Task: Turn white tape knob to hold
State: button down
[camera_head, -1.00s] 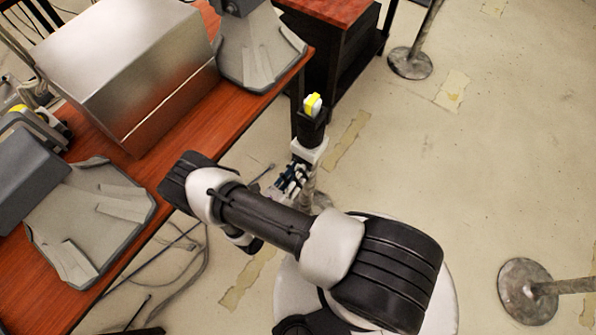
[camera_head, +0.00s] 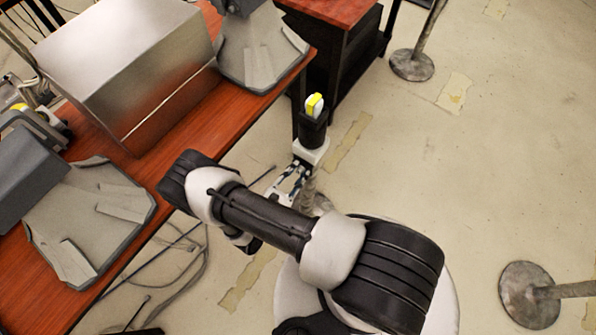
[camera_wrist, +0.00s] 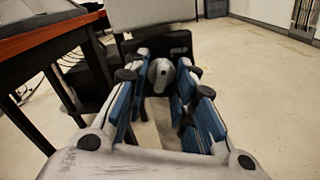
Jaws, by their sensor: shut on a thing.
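The white tape knob (camera_wrist: 160,74) is pale grey-white and rounded in the wrist view. It sits between my gripper's blue-padded fingers, in front of a dark panel. My gripper (camera_wrist: 161,82) is shut on it; the exact finger contact is partly hidden, and I cannot read the knob's setting. In the head view my gripper (camera_head: 296,176) is just past my arm's elbow, low beside the desk. Ahead of its fingers is a unit with a white front (camera_head: 309,152), a dark body (camera_head: 313,128) and a yellow-and-white top (camera_head: 315,105).
A reddish wooden desk (camera_head: 215,105) on the left carries a metal box (camera_head: 125,70) and grey stands. Stanchion bases stand on the floor at the upper right (camera_head: 412,65) and lower right (camera_head: 527,292). Cables lie under the desk. The floor on the right is mostly clear.

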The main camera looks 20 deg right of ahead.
jog(key=shift+r+m, duration=0.1)
jog(key=shift+m, duration=2.1)
jog(key=c, duration=1.4)
grip_release()
jog(key=v, duration=1.2)
